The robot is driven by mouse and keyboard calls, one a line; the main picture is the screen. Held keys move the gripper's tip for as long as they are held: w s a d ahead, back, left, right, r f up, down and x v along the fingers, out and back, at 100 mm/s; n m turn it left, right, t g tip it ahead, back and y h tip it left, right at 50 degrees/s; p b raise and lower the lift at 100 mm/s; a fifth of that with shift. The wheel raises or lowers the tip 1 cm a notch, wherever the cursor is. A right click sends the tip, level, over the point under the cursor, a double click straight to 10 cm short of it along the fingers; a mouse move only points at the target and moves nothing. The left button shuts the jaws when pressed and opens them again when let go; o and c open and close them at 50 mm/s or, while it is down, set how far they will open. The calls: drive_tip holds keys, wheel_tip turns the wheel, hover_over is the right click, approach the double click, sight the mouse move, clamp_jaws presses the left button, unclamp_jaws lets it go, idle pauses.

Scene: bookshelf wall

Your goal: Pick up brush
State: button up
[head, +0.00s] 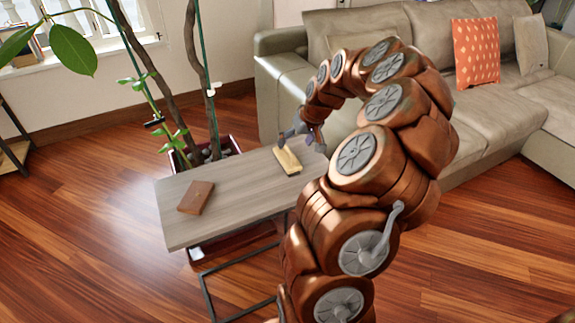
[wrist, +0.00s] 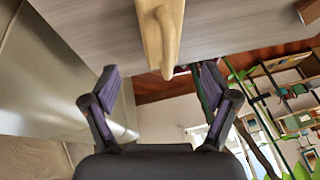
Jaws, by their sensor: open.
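The brush (head: 288,161) is a light wooden block lying on the grey wooden table, close to the table's far edge by the sofa. In the wrist view, the brush (wrist: 160,35) shows at the top centre with a raised wooden grip along it. My gripper (head: 303,139) is just beyond and above the brush in the head view. In the wrist view, my gripper (wrist: 158,80) has its two dark fingers spread apart, with the brush ahead of the gap between them. Nothing is between the fingers, and they do not appear to touch the brush.
The table (head: 235,200) also bears a brown book-like block (head: 196,197) at its left. A potted plant (head: 190,125) stands behind the table, its stems rising near the far edge. A beige sofa (head: 285,90) stands behind and to the right. Wooden floor is free at the left.

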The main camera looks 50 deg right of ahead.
sight(288, 151)
drive_tip(key=shift+x, duration=3.6)
drive_tip(key=shift+a, duration=0.1)
drive_tip(key=shift+c, duration=0.4)
drive_tip(key=c, duration=1.3)
drive_tip(key=shift+o, duration=0.2)
drive_tip(key=shift+r, duration=0.1)
drive_tip(key=shift+r, duration=1.85)
drive_tip(key=shift+s+a, duration=0.35)
drive_tip(key=shift+s, duration=0.2)
drive_tip(key=shift+s+a, duration=0.35)
drive_tip(key=shift+s, duration=0.15)
drive_tip(key=s+a+r, duration=0.1)
drive_tip(key=s+a, duration=0.6)
drive_tip(key=s, duration=0.4)
drive_tip(key=shift+a+b, duration=0.35)
drive_tip(key=shift+r, duration=0.1)
